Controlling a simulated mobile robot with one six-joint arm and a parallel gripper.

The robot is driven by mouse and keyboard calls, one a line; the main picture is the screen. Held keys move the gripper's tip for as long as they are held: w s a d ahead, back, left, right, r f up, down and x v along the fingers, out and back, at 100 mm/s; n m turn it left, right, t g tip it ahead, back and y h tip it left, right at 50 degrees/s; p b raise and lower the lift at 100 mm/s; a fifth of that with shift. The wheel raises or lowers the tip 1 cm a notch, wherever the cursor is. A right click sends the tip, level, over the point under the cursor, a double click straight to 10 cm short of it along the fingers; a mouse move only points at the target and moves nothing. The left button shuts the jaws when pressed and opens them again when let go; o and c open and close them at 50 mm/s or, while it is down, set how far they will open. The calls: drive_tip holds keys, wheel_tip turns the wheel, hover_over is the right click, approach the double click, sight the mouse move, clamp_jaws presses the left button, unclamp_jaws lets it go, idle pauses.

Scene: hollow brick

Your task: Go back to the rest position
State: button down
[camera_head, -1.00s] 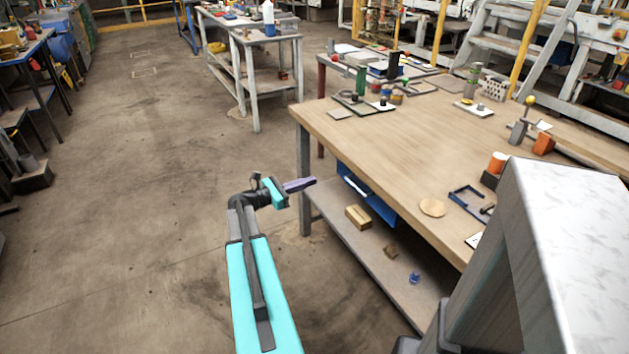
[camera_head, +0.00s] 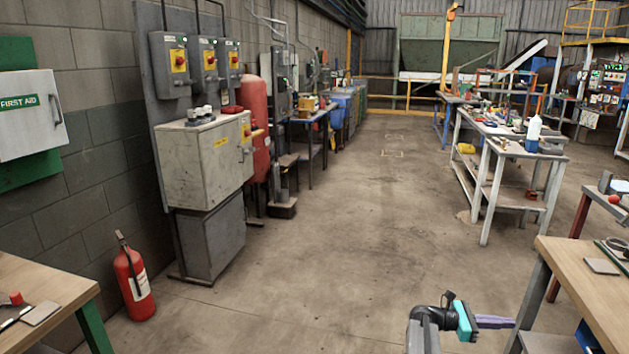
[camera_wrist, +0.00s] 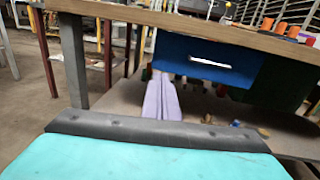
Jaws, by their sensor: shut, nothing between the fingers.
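My gripper (camera_head: 497,322) shows at the bottom right of the head view, beside the near corner of the right wooden workbench (camera_head: 572,272). Its purple fingers point right and look shut and empty. In the wrist view the fingers (camera_wrist: 165,97) lie together, pointing under the bench top (camera_wrist: 160,15). A blue bin (camera_wrist: 190,58) hangs just beyond them, above a lower shelf (camera_wrist: 115,97). No hollow brick can be made out.
A red fire extinguisher (camera_head: 133,282) stands by the left wall, near a grey electrical cabinet (camera_head: 205,170). Another wooden bench (camera_head: 50,285) is at lower left. A white worktable (camera_head: 485,150) stands at right. The middle floor is clear.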

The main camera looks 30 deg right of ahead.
drive_tip(key=w+a+f+n+t+p, duration=0.25)
drive_tip(key=w+a+f, duration=0.35)
drive_tip(key=a, duration=0.4)
drive_tip(key=w+a+f+n+t+p, duration=0.1)
drive_tip(key=w+a+f+n+t, duration=0.15)
drive_tip(key=w+a+f, duration=0.55)
drive_tip(key=s+a+f+m+t+y+p, duration=0.15)
drive_tip(key=a+f, duration=0.25)
drive_tip(key=a, duration=0.6)
drive_tip(key=s+a+f+y, duration=0.2)
drive_tip(key=a+f, duration=0.2)
drive_tip(key=a, duration=0.7)
drive_tip(key=s+a+f+m+y, duration=0.2)
drive_tip(key=s+a+m+y, duration=0.1)
drive_tip(key=a, duration=0.6)
drive_tip(key=s+a+f+m+y+p, duration=0.1)
drive_tip(key=s+a+f+m+y, duration=0.2)
drive_tip(key=s+a+m, duration=0.3)
drive_tip(key=s+a+f+m+g+y+p, duration=0.1)
drive_tip(key=s+a+f+m+y, duration=0.2)
drive_tip(key=a, duration=1)
drive_tip(key=s+m+y, duration=0.2)
drive_tip(key=s, duration=0.1)
drive_tip(key=shift+a, duration=0.4)
drive_tip(key=shift+f+m, duration=0.1)
drive_tip(key=shift+m, duration=0.15)
